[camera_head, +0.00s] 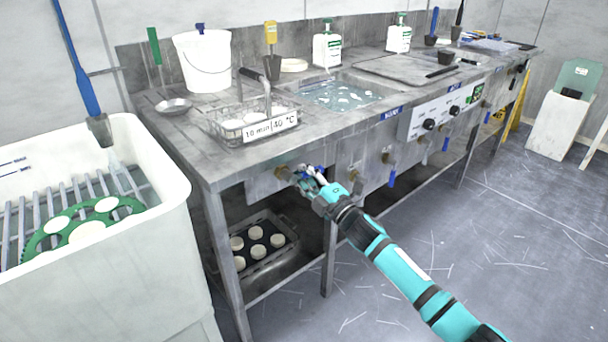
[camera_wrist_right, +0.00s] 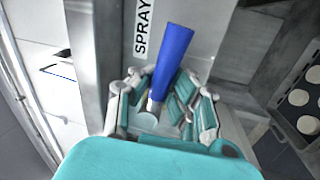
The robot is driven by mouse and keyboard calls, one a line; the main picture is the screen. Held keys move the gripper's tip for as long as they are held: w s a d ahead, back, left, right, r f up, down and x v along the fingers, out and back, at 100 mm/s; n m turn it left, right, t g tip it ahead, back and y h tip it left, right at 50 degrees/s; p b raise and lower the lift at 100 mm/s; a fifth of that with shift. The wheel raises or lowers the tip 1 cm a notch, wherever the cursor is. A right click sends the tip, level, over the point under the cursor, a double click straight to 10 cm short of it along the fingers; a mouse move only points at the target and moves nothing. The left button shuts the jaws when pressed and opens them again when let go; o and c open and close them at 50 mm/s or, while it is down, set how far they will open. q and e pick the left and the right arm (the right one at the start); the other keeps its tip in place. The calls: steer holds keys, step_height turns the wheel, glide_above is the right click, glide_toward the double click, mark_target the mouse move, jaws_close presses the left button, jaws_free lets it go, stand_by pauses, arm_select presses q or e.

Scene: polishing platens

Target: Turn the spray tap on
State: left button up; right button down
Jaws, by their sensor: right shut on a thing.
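The spray tap (camera_head: 283,172) is on the front panel at the left end of the steel bench. Its blue lever (camera_wrist_right: 172,58) shows large in the right wrist view, beside the printed word SPRAY. My right gripper (camera_head: 312,178) is at the tap, its arm reaching in from the lower right. In the right wrist view my right gripper (camera_wrist_right: 160,100) has its fingers on either side of the lever's lower part and is shut on it. The tap body is mostly hidden behind the fingers. My left gripper is in neither view.
More taps with blue levers (camera_head: 392,178) line the bench front to the right. A white tub (camera_head: 165,215) with a green carrier (camera_head: 118,212) stands at left. A tray (camera_head: 285,255) of white discs is on the lower shelf.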

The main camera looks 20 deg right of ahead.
steer(key=shift+s+f, duration=0.1)
steer(key=shift+f, duration=0.3)
steer(key=c, duration=1.3)
jaws_free()
steer(key=shift+s+d+r, duration=0.1)
steer(key=shift+s+r, duration=0.05)
steer(key=shift+r, duration=0.1)
steer(key=shift+o, duration=0.5)
steer(key=shift+r, duration=0.1)
steer(key=v, duration=1.2)
steer(key=shift+c, duration=0.3)
